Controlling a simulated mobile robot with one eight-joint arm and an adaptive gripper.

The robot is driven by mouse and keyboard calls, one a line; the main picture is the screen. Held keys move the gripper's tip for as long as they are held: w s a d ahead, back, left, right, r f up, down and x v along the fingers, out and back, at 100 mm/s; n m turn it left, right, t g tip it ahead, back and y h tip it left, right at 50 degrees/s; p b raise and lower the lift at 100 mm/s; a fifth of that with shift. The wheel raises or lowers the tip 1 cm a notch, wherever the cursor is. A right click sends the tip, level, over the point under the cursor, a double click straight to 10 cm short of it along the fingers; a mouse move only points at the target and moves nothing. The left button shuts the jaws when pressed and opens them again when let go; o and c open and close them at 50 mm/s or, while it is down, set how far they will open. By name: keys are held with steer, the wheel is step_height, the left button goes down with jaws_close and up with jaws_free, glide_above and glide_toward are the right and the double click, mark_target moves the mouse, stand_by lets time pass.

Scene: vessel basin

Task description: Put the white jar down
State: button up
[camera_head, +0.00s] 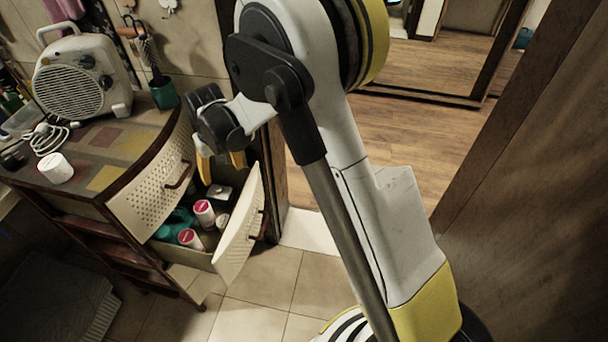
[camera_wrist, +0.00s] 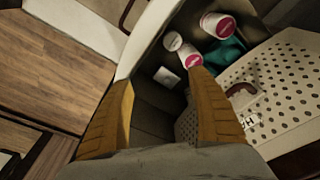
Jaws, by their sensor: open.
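My gripper (camera_head: 220,163) is open and empty above the open drawer (camera_head: 247,227) of the cabinet. Its two yellow fingers are spread in the wrist view (camera_wrist: 162,80). Inside the drawer are two white jars with pink tops, one farther back (camera_head: 204,213) and one nearer (camera_head: 191,238). A small white round jar or lid (camera_head: 222,221) is beside them; it also shows in the wrist view (camera_wrist: 173,41). My right finger partly overlaps a pink-topped jar (camera_wrist: 190,58) in that view.
The drawer also holds a small white square item (camera_wrist: 167,77) and teal cloth-like material (camera_wrist: 226,55). A white fan heater (camera_head: 78,78), its cable and a green cup (camera_head: 163,94) stand on the cabinet top. A wooden door (camera_head: 525,150) is at right; tiled floor lies in front.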

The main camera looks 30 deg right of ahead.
steer(key=s+d+r+t, duration=0.1)
steer(key=s+d+r, duration=0.35)
steer(key=r, duration=0.35)
steer(key=s+d+r+t, duration=0.1)
steer(key=s+d+r, duration=0.2)
steer(key=s+r, duration=0.3)
steer(key=s+d+r+m+t, duration=0.1)
steer(key=s+d+r, duration=0.1)
steer(key=s, duration=0.6)
steer(key=s+d+r+t, duration=0.2)
steer(key=s+d, duration=0.2)
steer(key=s, duration=0.3)
steer(key=shift+s+r+m+t, duration=0.3)
steer(key=shift+s+r+m, duration=0.05)
steer(key=shift+r+m, duration=0.05)
